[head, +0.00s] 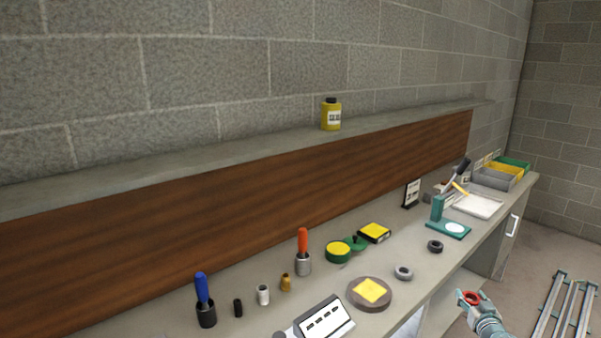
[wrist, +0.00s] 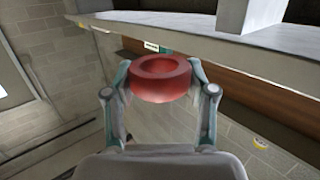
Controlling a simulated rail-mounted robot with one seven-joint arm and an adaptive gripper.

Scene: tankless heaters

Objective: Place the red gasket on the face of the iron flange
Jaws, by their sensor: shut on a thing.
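My gripper (head: 469,302) is beyond the front edge of the workbench, over the floor, at the lower right of the head view. It is shut on the red gasket (head: 472,297), a thick ring. In the wrist view the red gasket (wrist: 161,79) sits between the two fingertips, its hole facing up and toward the camera. I cannot tell which of these is the iron flange. My gripper is apart from both.
The workbench (head: 335,277) holds a round brown disc with a yellow pad (head: 370,291), a labelled device (head: 325,319), brush pots, green tins and a teal stand (head: 447,227). Trays and bins (head: 497,175) stand at the far end. A metal frame (head: 566,307) lies lower right.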

